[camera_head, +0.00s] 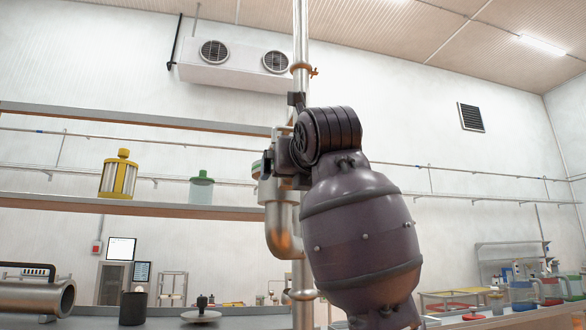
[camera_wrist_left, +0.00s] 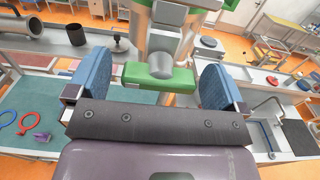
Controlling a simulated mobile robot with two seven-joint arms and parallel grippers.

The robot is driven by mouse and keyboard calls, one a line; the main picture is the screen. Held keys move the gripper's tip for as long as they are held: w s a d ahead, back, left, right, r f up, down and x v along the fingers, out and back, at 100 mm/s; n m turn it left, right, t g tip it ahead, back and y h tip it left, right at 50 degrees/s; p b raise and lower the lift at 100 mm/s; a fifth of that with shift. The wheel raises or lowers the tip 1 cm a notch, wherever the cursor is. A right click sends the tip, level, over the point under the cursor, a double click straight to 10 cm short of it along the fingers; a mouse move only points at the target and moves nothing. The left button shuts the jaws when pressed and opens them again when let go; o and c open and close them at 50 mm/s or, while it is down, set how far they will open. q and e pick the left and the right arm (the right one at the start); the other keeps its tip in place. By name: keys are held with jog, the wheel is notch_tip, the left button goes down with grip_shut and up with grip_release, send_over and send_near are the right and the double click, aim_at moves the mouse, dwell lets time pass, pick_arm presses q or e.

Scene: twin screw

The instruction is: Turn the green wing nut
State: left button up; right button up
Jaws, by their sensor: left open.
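The green wing nut (camera_wrist_left: 128,73) is a bar-shaped piece with a rounded grey metal centre, in the middle of the left wrist view. My left gripper (camera_wrist_left: 155,80) is open, with one blue-padded finger on each side of the wing nut. Gaps show between the pads and the ends of the green bar, so neither finger appears to touch it. In the head view my purple forearm and wrist cover most of the work area, and I cannot make out the wing nut there. My right gripper is in neither view.
A vertical metal pipe (camera_head: 300,90) stands right behind my wrist in the head view. A shelf (camera_head: 60,196) holds a yellow canister (camera_head: 118,178) and a green-lidded jar (camera_head: 201,190).

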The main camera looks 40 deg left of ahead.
pick_arm(q)
jog(key=shift+w+a, duration=0.2)
